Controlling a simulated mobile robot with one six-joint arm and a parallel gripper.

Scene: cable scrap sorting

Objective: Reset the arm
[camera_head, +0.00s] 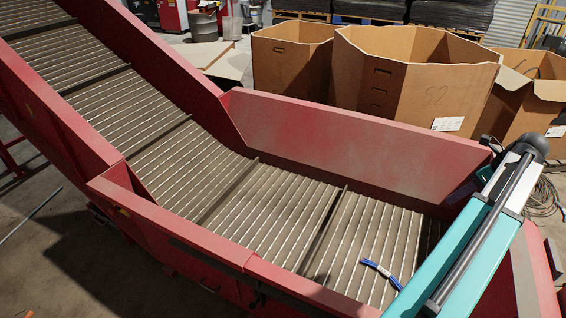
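My teal and black arm (477,240) reaches in from the lower right and rises over the right end of the red conveyor (340,145). Its far joint, dark and rounded, is above the conveyor's right end. I cannot make out my gripper or its fingers in this view. A short, bent blue cable piece (381,272) lies on the ribbed belt (270,215), just left of the arm.
Red side walls border the belt, which climbs to the upper left. Large open cardboard boxes (398,85) stand behind the conveyor. Coiled cable (543,197) lies on the floor at right. Most of the visible belt is bare.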

